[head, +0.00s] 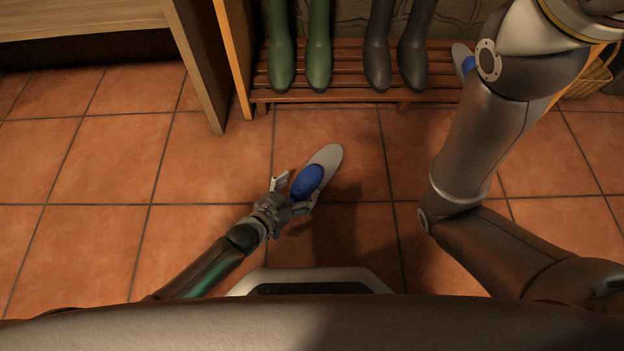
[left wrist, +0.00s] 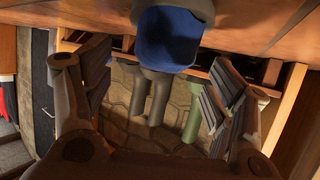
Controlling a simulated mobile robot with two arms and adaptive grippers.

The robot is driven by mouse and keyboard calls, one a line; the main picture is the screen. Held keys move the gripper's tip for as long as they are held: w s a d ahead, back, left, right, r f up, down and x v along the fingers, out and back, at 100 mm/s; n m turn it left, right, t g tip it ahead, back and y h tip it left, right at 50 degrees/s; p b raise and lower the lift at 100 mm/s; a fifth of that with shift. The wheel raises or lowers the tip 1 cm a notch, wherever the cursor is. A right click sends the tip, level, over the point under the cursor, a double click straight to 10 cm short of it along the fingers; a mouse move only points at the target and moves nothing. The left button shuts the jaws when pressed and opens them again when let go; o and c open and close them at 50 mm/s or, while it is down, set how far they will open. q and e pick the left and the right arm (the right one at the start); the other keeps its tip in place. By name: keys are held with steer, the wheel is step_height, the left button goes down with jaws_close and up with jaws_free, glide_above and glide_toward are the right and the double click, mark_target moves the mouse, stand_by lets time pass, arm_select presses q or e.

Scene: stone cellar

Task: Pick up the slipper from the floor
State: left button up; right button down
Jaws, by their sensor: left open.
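The slipper (head: 326,157) is light grey with a blue inside and lies on the tiled floor, its grey toe pointing up and right in the head view. My left gripper (head: 291,191) is open at its blue heel end, one finger on each side; I cannot tell whether either finger touches it. In the left wrist view the slipper (left wrist: 168,42) shows at the top centre, with the spread fingers of the left gripper (left wrist: 160,95) at left and right and nothing held between them. My right arm crosses the right side of the head view; its gripper is out of the picture.
A slatted wooden rack (head: 345,68) stands ahead with green boots (head: 281,65) and dark boots (head: 377,65). Another grey and blue slipper (head: 461,56) is on it, partly hidden by my right arm. A wicker basket (head: 590,78) stands right. The floor at left is clear.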

mark_target(317, 171)
arm_select(q)
steer(key=b+x, duration=0.2)
steer(key=x, duration=0.1)
steer(key=shift+w+f+b, duration=0.15)
steer(key=shift+f+b, duration=0.05)
steer(key=shift+b, duration=0.1)
steer(key=shift+w+d, duration=0.25)
steer(key=shift+w, duration=0.1)
steer(key=c, duration=1.2)
